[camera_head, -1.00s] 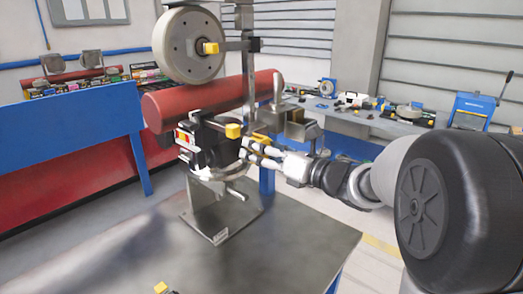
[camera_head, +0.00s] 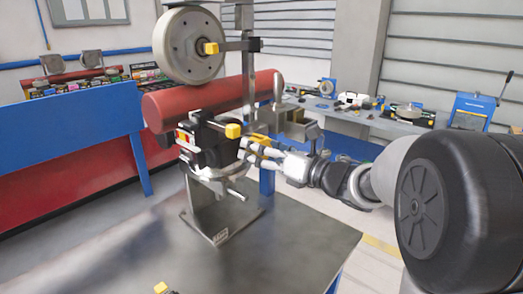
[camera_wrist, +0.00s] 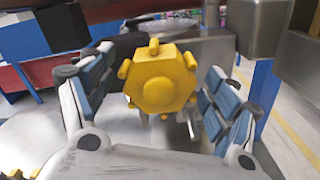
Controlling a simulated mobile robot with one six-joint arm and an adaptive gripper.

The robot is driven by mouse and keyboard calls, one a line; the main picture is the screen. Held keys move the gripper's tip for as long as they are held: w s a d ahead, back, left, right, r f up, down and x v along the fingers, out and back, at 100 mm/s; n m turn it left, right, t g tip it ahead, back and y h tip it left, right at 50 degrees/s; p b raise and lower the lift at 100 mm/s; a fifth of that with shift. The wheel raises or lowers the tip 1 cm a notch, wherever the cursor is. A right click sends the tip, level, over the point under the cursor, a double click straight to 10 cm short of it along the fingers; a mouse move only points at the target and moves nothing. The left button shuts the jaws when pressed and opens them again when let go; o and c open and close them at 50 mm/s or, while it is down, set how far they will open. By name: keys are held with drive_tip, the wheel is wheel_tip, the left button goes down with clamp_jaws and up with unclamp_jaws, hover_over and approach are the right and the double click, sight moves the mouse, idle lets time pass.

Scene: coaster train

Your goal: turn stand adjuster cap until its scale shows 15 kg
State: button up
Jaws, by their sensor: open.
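The stand (camera_head: 215,205) stands on the grey table, with a red cylinder and a pale wheel at its upper part. A yellow lobed cap (camera_wrist: 160,80) fills the middle of the wrist view, facing the camera; I take it to be the adjuster cap. My gripper (camera_wrist: 155,95) is open, with one blue-padded finger on each side of the cap and gaps visible. In the head view my gripper (camera_head: 250,152) is at the right of the stand's dark block, and the cap is partly hidden there. No scale reading is legible.
The red cylinder (camera_head: 205,102) and the wheel (camera_head: 188,46) are above my gripper. A yellow knob (camera_head: 233,131) is close to it. A metal block (camera_wrist: 258,25) is at the upper right of the wrist view. The front of the grey table (camera_head: 270,255) is mostly clear.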

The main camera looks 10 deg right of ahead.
drive_tip(key=v, duration=1.2)
